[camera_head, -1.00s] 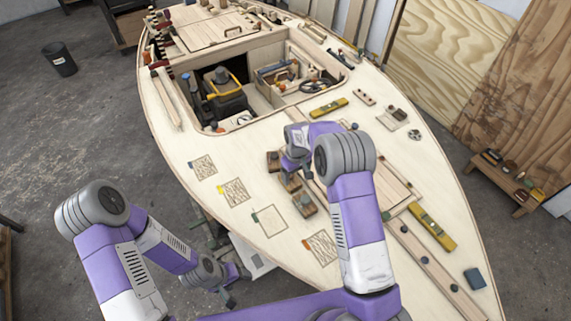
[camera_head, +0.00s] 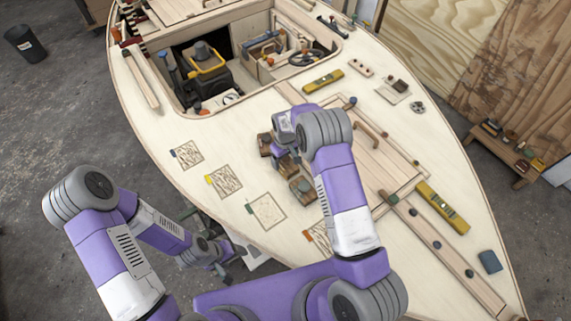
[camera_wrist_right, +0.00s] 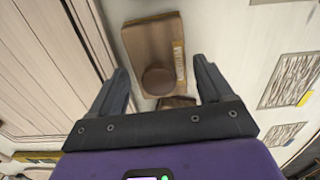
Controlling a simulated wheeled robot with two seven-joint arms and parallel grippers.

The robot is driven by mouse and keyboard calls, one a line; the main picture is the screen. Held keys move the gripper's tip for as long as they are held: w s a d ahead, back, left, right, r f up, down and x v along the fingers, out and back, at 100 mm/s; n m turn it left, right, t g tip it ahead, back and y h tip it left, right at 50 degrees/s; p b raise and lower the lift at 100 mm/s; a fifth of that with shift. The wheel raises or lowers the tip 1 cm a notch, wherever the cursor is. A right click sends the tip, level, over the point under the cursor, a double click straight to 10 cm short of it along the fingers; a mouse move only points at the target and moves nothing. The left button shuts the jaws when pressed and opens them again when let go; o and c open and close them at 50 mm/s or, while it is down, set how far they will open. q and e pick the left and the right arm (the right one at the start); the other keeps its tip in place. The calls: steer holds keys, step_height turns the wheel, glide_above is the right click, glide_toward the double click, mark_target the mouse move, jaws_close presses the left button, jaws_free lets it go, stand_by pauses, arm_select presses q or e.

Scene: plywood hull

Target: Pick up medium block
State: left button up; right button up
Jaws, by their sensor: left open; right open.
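Several brown wooden blocks stand in a row on the pale deck in the head view: a near block (camera_head: 302,188), a middle block (camera_head: 284,165) partly hidden by my right gripper, and a far block (camera_head: 264,146). I cannot tell which is the medium one. My right gripper (camera_head: 283,155) is over the middle and far blocks. In the right wrist view its open fingers (camera_wrist_right: 161,68) straddle the lower end of a brown block with a round knob (camera_wrist_right: 153,45), with a gap on each side. My left gripper (camera_head: 222,271) is open and empty, low beside the hull.
Drawn squares, such as one with a yellow tab (camera_head: 224,181), lie left of the blocks. A yellow level (camera_head: 443,207) and a wooden panel (camera_head: 380,165) lie to the right. An open hatch holding tools (camera_head: 208,80) is farther back.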

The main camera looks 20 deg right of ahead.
step_height(320, 180, down, 2)
steer(key=shift+w+f, duration=0.1)
steer(key=shift+f, duration=0.1)
steer(key=c, duration=0.9)
steer(key=shift+r, duration=5.05)
steer(key=shift+c, duration=0.2)
